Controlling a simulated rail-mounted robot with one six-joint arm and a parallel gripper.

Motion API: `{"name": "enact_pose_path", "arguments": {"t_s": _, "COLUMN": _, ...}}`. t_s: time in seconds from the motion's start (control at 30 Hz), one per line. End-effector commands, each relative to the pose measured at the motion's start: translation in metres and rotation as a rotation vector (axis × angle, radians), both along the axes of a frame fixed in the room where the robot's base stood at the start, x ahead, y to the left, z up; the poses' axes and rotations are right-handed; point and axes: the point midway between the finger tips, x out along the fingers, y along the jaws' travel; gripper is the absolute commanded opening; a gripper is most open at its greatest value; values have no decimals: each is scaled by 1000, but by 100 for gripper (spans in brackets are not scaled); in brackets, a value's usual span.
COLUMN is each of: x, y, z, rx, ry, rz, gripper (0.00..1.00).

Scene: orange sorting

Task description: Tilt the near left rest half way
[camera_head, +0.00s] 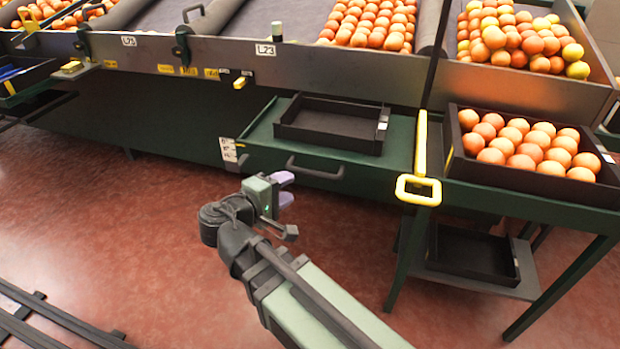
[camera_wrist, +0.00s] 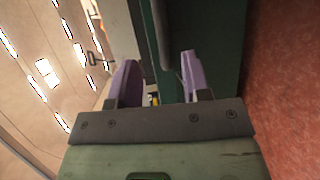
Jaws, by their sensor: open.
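The left green rest (camera_head: 268,133) juts from the front of the sorting line and looks level. I take it to be the near left rest, but no label confirms this. A black bar handle (camera_head: 315,169) is on its front face. An empty black crate (camera_head: 290,131) lies on top of it. My gripper (camera_head: 285,188) is open and empty, its lilac fingers just in front of the rest, left of and a little below the handle, apart from it. In the wrist view, the two fingers (camera_wrist: 160,78) are spread, with the dark green front (camera_wrist: 222,50) beyond them.
To the right, a green stand with a yellow handle (camera_head: 418,190) carries a crate (camera_head: 545,184) full of oranges. An empty black crate (camera_head: 470,255) lies on its lower shelf. Oranges (camera_head: 372,24) lie on the belt behind.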

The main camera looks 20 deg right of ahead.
Motion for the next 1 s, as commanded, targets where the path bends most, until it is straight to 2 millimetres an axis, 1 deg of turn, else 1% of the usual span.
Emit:
{"name": "enact_pose_path", "arguments": {"t_s": 0.3, "x": 40, "y": -57, "z": -16, "rx": 2, "ry": 1, "rz": -4, "gripper": 44}}
{"name": "enact_pose_path", "arguments": {"t_s": 0.4, "x": 50, "y": -71, "z": -19, "rx": 2, "ry": 1, "rz": -4, "gripper": 44}}
{"name": "enact_pose_path", "arguments": {"t_s": 0.53, "x": 56, "y": -80, "z": -20, "rx": 1, "ry": 1, "rz": -1, "gripper": 44}}
{"name": "enact_pose_path", "arguments": {"t_s": 0.77, "x": 56, "y": -80, "z": -19, "rx": 1, "ry": 1, "rz": -1, "gripper": 44}}
{"name": "enact_pose_path", "arguments": {"t_s": 1.0, "x": 56, "y": -80, "z": -19, "rx": 2, "ry": 0, "rz": -1, "gripper": 7}}
